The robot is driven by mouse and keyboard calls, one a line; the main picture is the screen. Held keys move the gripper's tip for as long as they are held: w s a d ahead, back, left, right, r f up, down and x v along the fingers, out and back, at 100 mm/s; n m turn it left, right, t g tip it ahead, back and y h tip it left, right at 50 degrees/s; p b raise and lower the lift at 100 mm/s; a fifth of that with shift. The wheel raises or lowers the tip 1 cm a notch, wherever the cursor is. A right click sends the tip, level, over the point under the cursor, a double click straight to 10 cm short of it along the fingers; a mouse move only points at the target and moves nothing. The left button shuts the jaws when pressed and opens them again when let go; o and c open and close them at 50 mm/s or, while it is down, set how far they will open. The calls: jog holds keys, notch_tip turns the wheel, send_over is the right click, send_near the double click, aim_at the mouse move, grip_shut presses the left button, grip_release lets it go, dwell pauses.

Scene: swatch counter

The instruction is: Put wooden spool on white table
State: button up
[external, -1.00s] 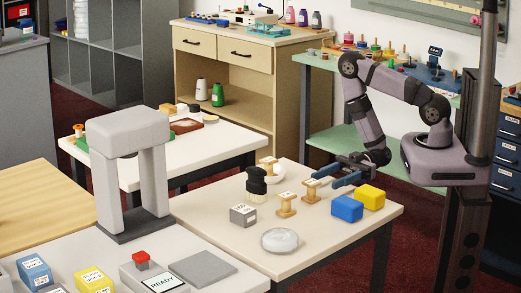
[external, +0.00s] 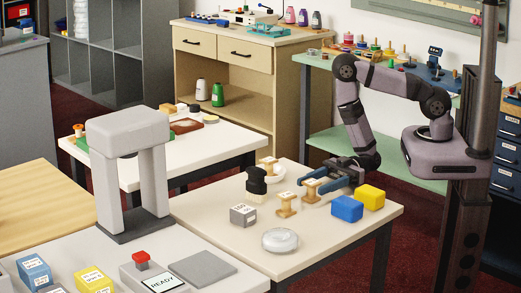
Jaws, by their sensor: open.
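Wooden spools stand on the pale table (external: 225,262) in the middle: one upright at the front (external: 287,205), one upright just right of it (external: 311,190), and one in a white dish (external: 267,168) at the back. My gripper (external: 308,189) is open, its blue fingers reaching left and low over the table. The right-hand upright spool shows between or just beside the fingertips; I cannot tell if they touch it. A whiter table (external: 130,171) stands behind at the left.
Near my gripper are a blue block (external: 347,209), a yellow block (external: 371,197), a black-topped brush-like item (external: 256,182), a grey labelled cube (external: 243,215) and a clear round dish (external: 280,240). A grey arch-shaped stand (external: 128,135) rises at the left.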

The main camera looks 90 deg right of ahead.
jog(key=shift+c, duration=0.3)
jog(key=c, duration=1.2)
jog(key=shift+o, duration=0.2)
notch_tip(320, 180, up, 9)
jog(key=shift+f+p, duration=0.15)
jog(key=shift+p, duration=0.65)
jog(key=shift+r+p, duration=0.65)
jog(key=shift+p, duration=0.05)
